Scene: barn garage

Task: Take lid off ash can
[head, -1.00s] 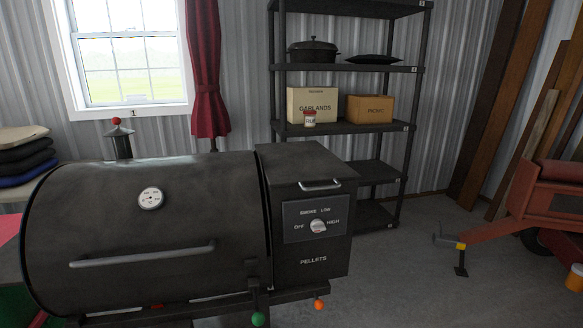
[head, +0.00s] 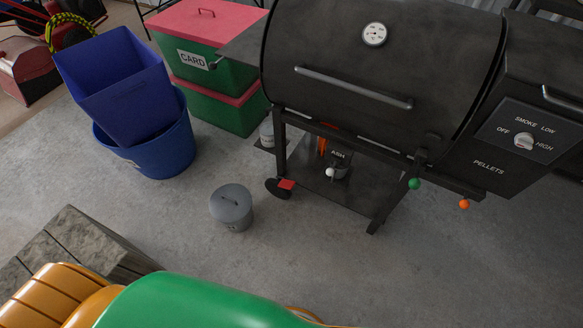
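A small grey metal can (head: 234,222) stands upright on the concrete floor, left of the grill's legs. Its round grey lid (head: 231,202) sits on top, with a small dark handle across the middle. I see no label on this can. A dark container marked ASH (head: 338,158) is under the grill, above its lower shelf and partly hidden by the parts around it. Neither of my grippers is in view.
The black pellet grill (head: 385,65) fills the upper right. Blue bins (head: 160,145), one inside the other, stand at left, with green boxes with red lids (head: 235,108) behind. A wooden block (head: 75,250) lies lower left. Floor right of the can is clear.

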